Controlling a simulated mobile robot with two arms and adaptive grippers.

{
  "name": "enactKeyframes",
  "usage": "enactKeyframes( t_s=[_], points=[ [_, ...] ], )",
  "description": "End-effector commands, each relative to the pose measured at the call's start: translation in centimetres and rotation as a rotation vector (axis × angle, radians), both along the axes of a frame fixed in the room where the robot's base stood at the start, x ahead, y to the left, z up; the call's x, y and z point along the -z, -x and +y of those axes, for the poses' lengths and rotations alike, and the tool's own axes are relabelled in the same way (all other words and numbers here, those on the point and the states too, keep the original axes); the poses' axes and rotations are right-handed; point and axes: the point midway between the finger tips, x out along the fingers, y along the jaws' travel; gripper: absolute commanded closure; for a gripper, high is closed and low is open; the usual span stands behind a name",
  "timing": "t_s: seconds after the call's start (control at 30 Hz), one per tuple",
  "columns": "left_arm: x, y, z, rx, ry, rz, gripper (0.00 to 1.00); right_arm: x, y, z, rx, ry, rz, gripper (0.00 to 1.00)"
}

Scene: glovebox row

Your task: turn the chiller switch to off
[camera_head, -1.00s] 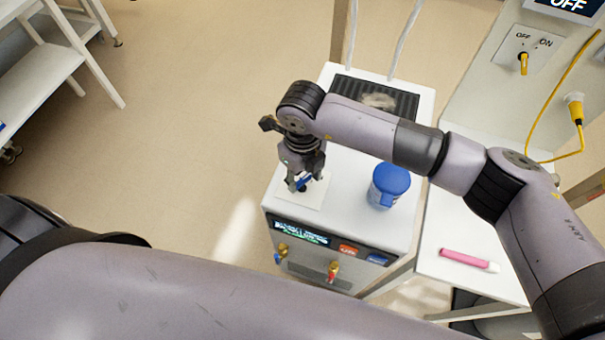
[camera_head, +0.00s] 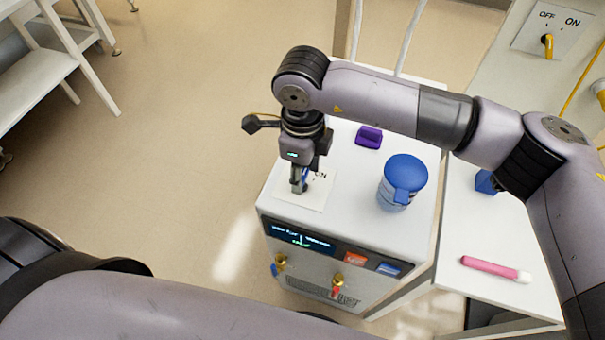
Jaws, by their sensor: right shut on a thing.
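The chiller (camera_head: 350,222) is a white box with a lit display (camera_head: 297,239) on its front. A white switch plate (camera_head: 312,199) lies on its top at the left, with the letters ON showing beside my gripper. My right gripper (camera_head: 299,188) points down onto this plate and is shut on the blue switch handle (camera_head: 305,176). The fingers hide most of the handle, so its exact angle cannot be told. Any OFF mark is hidden behind the gripper. My left gripper is out of view; only my left arm shows in the foreground.
A blue-lidded jar (camera_head: 403,175) and a purple object (camera_head: 369,136) stand on the chiller top. A pink marker (camera_head: 494,269) and a blue block (camera_head: 486,182) are on the side table (camera_head: 455,236). A wall switch with a yellow handle (camera_head: 547,44) is at the upper right.

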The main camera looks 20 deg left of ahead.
Motion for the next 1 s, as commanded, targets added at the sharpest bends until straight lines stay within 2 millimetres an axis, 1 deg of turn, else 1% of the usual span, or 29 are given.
enactKeyframes(
  t_s=[0.4, 0.43, 0.7, 0.93, 1.0],
  points=[
    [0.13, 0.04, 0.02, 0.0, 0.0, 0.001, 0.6, -0.05, 0.0, 0.0, -0.008, 0.0, 0.0, 0.88],
    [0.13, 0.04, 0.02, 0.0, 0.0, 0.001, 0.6, -0.05, 0.0, 0.0, -0.008, 0.0, 0.0, 0.59],
    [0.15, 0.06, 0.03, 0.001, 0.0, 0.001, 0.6, -0.03, 0.0, 0.01, -0.008, 0.0, 0.0, 0.41],
    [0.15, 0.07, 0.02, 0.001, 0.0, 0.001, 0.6, -0.02, 0.0, 0.01, -0.007, 0.0, 0.0, 0.4],
    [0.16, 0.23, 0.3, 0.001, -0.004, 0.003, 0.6, -0.07, 0.0, 0.01, -0.007, 0.0, 0.0, 0.4]
  ],
)
